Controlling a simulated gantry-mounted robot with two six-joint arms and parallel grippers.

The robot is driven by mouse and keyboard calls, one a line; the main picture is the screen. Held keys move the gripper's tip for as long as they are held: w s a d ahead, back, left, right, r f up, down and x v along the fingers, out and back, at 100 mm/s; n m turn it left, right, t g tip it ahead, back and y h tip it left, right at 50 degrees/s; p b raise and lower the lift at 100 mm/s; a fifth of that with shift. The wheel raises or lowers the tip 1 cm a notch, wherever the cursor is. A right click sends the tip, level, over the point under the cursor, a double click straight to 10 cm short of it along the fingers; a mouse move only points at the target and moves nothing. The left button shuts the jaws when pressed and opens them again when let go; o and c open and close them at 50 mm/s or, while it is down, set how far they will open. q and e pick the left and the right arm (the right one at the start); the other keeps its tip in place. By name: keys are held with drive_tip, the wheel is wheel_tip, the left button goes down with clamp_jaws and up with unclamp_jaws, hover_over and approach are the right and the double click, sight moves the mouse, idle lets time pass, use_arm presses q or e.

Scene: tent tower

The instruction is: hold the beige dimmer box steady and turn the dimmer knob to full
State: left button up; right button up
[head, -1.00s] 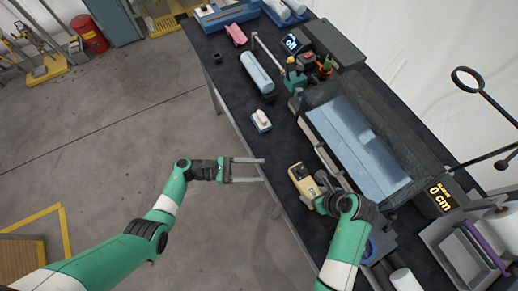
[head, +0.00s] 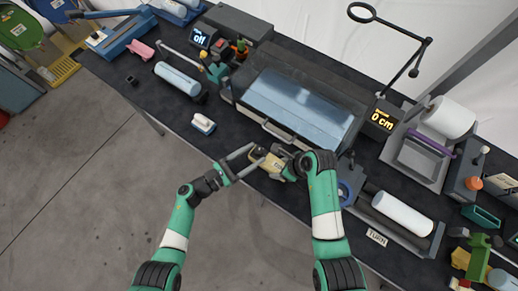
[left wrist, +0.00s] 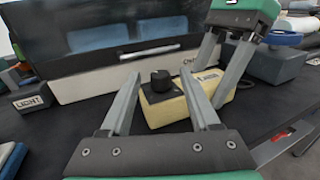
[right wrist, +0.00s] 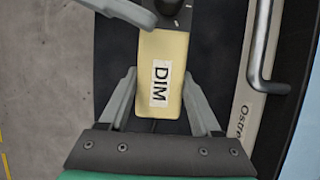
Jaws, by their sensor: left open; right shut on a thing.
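The beige dimmer box (head: 271,165) lies near the front edge of the dark bench. Its "DIM" label shows in the right wrist view (right wrist: 162,85). Its black dimmer knob (left wrist: 161,80) stands on a dark plate at one end. My right gripper (right wrist: 158,72) is shut on the box, with a finger along each side. My left gripper (head: 252,159) is open at the knob end. In the left wrist view, the knob appears between the open fingertips (left wrist: 159,78); whether they touch it I cannot tell.
A dark machine with a pale blue window (head: 300,108) and a front handle stands behind the box. A small block with a white top (head: 203,122) sits to the left. Bare bench lies left of the box.

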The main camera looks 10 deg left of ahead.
sight(259, 152)
use_arm(q)
drive_tip(key=shift+x, duration=1.45)
clamp_jaws()
